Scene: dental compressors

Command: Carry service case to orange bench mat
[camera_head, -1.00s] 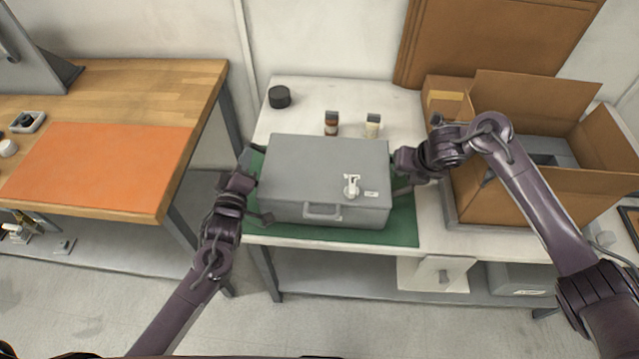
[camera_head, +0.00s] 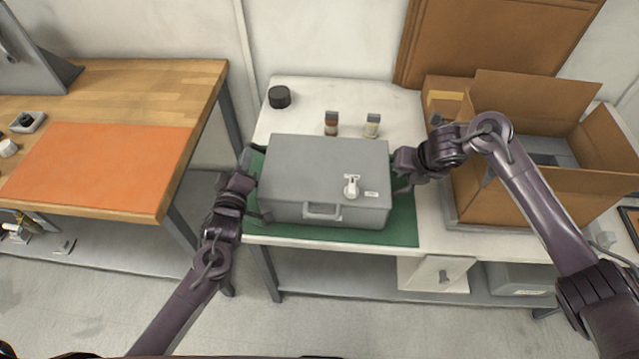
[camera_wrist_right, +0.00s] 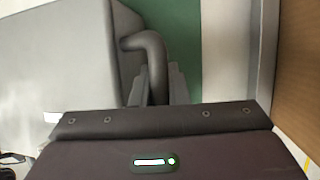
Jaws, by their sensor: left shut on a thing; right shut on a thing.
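The grey service case (camera_head: 325,165) sits on a green mat (camera_head: 403,228) on the white table, with a small white fitting (camera_head: 351,186) on its lid and a handle (camera_head: 322,211) on its front. My left gripper (camera_head: 254,190) is shut at the case's left side; its grip point is partly hidden. My right gripper (camera_head: 402,172) is at the right side. In the right wrist view, the right gripper (camera_wrist_right: 158,88) is shut on a dark side handle (camera_wrist_right: 150,50) of the case (camera_wrist_right: 65,55). The orange bench mat (camera_head: 95,167) lies on the wooden bench at left, its surface bare.
The wooden bench (camera_head: 150,88) is separated from the white table (camera_head: 305,98) by a gap. Two small bottles (camera_head: 331,123) and a black round container (camera_head: 279,97) stand behind the case. An open cardboard box (camera_head: 540,205) stands close to my right arm.

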